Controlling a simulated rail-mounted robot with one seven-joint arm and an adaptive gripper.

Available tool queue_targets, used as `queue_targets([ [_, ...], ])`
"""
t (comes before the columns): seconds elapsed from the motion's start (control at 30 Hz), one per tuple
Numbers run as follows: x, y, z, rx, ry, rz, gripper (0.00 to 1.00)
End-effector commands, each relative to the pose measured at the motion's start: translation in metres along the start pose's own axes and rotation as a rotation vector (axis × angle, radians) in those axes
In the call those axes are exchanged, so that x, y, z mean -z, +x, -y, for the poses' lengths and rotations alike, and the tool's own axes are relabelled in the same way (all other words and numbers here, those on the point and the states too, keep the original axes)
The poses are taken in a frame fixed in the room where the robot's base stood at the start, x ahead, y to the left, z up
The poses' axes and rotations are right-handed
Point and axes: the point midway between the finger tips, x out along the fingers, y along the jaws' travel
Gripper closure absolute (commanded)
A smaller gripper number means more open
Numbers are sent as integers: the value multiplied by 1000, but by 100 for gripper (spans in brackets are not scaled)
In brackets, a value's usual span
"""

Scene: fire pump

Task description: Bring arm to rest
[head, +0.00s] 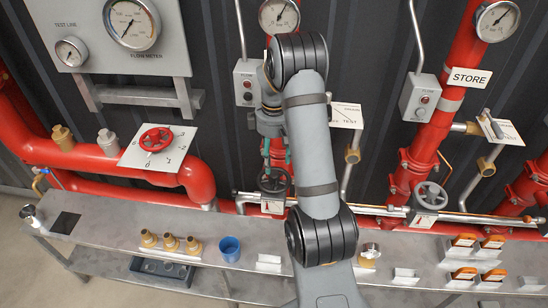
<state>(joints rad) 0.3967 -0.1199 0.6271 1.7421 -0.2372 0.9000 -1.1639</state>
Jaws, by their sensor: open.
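My arm rises from the bottom middle in the head view and bends near the top of the picture. My gripper (275,160) hangs pointing down from the arm, left of the grey forearm. It is in front of the pipework, just above a dark handwheel (273,181). The gripper is partly behind my arm and small in view. No object shows between its fingers. I cannot tell whether it touches the handwheel.
A metal bench (210,215) runs below, with brass fittings (171,242), a blue cup (230,249) and orange-topped blocks (463,275). Red pipes (425,150), a red handwheel (156,139), a grey handwheel (430,195) and gauges (132,24) surround the arm.

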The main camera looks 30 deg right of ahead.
Motion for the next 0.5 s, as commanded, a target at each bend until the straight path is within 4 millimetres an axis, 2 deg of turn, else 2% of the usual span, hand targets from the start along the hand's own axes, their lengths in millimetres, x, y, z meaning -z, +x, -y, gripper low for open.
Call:
queue_targets([
  [0.27, 0, 11, 0, 1, 0, 1, 47],
  [0.5, 0, 52, 0, 1, 0, 1, 47],
])
